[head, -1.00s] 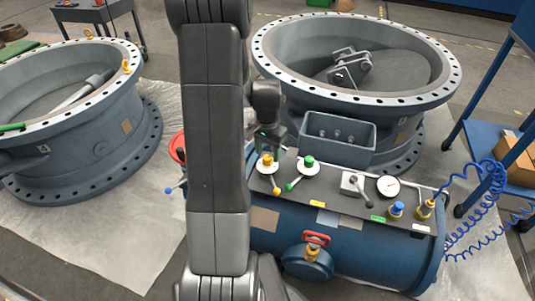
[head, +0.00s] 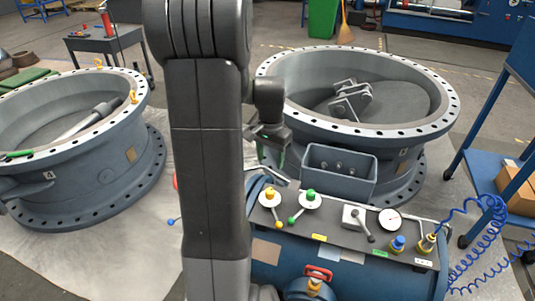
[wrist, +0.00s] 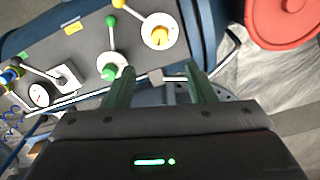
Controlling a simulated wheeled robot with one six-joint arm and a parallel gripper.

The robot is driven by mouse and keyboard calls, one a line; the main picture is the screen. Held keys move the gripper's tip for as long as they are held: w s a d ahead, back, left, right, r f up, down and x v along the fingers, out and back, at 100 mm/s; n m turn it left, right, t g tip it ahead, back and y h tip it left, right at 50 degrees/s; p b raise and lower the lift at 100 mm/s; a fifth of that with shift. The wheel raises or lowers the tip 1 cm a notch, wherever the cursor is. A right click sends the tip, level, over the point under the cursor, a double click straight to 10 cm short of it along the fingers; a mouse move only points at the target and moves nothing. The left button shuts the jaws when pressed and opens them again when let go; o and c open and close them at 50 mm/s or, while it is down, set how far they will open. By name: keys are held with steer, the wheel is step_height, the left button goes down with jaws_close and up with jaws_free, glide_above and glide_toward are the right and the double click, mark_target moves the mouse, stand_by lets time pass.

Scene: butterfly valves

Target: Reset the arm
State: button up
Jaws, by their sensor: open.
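My gripper (wrist: 158,85) is open and empty in the wrist view, its two green fingers apart above the back edge of the blue tank. In the head view my gripper (head: 270,155) hangs beside my dark arm, partly hidden by it, left of the grey box on the valve. The tank's black panel (head: 330,220) carries a yellow-knobbed valve (head: 270,195), a green-knobbed valve (head: 310,198), a grey lever block (head: 355,216) and a round gauge (head: 390,220). The yellow-knobbed valve (wrist: 160,32) and green-knobbed valve (wrist: 110,68) lie beyond the fingers in the wrist view.
A large valve body (head: 400,130) with a grey box (head: 338,175) stands close behind the tank. Another valve body (head: 75,180) is at left. A blue cart (head: 500,160) and coiled blue hose (head: 485,235) are at right. A red round part (wrist: 285,20) shows in the wrist view.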

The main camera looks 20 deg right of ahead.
mark_target(270, 191)
step_height(270, 191, down, 14)
steer(key=b, duration=0.3)
steer(key=shift+r, duration=0.1)
stand_by(0.4)
